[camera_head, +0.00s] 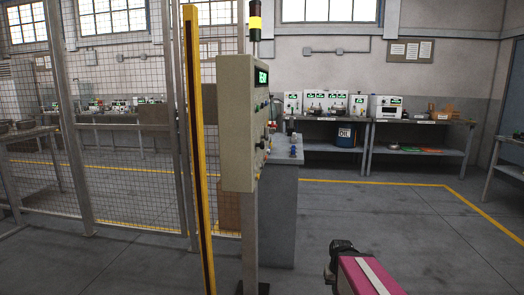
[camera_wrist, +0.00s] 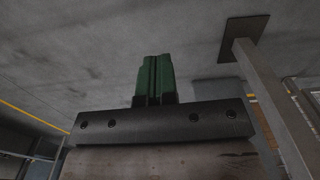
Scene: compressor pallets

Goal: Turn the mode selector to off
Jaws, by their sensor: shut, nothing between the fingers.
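A beige control box (camera_head: 237,125) stands on a post at the middle of the head view, turned so its front faces right. Its front carries a lit green display (camera_head: 262,77) and several knobs or buttons, seen at a steep angle. I cannot tell which of these is the mode selector or how it is set. My gripper shows in the wrist view with its green fingers (camera_wrist: 154,80) together and nothing between them. In the head view my pink arm is at the lower right, apart from the box; the fingers cannot be made out there.
A yellow post (camera_head: 199,150) and mesh fence (camera_head: 120,130) stand left of the box. A grey cabinet (camera_head: 268,215) with small items on top is just behind it. A bench (camera_head: 420,123) with devices lines the back wall. The floor (camera_head: 370,225) at right is clear.

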